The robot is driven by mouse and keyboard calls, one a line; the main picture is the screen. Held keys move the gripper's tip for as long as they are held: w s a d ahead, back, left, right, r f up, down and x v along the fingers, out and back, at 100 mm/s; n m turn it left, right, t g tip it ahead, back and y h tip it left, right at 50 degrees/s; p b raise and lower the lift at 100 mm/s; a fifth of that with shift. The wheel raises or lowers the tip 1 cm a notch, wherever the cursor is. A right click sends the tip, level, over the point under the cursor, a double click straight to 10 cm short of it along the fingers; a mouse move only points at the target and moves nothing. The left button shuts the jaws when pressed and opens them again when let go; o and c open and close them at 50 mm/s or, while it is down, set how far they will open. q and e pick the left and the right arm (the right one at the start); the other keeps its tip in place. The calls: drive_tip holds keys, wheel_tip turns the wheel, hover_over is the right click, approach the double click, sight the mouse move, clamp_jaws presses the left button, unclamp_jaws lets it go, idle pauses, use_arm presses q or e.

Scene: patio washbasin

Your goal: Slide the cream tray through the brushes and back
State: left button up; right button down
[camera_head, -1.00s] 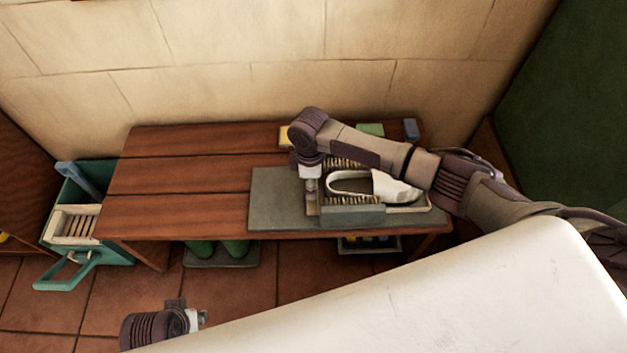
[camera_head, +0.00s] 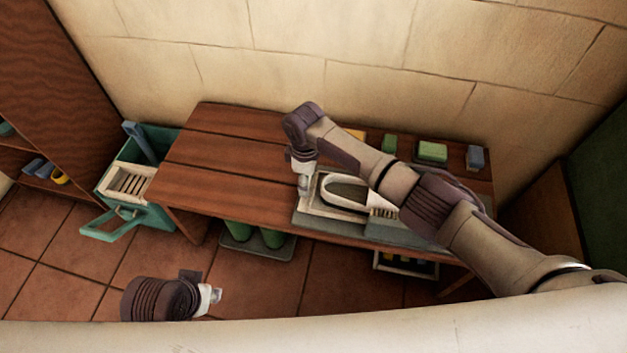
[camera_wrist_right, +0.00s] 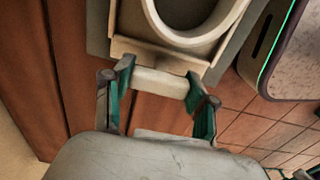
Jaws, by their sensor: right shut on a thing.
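The cream tray (camera_head: 312,204) lies on a grey board on the wooden bench, with a white shoe-like item (camera_head: 343,194) on it. The brushes (camera_head: 384,212) stand at the tray's right, partly hidden by my right arm. My right gripper (camera_head: 303,190) is at the tray's left end. In the right wrist view, its fingers (camera_wrist_right: 160,92) are shut on the tray's cream end handle (camera_wrist_right: 160,81), and the tray's end wall (camera_wrist_right: 128,48) and the item's rim (camera_wrist_right: 190,40) show beyond. My left gripper (camera_head: 213,298) hangs low over the floor, clear of the bench; its fingers are too small to read.
Green and blue blocks (camera_head: 432,151) sit along the bench's back edge by the wall. A teal crate (camera_head: 160,215) with a slatted cream insert stands left of the bench. Green boots (camera_head: 255,234) are under the bench. The bench's left part (camera_head: 215,170) is clear.

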drive_tip(key=shift+a+r, duration=0.1)
drive_tip(key=shift+a, duration=0.15)
drive_tip(key=c, duration=0.7)
unclamp_jaws()
drive_tip(key=o, duration=0.4)
drive_tip(key=shift+a, duration=0.1)
drive_tip(key=shift+r, duration=0.15)
wheel_tip(320, 180, up, 12)
drive_tip(key=shift+f, duration=0.2)
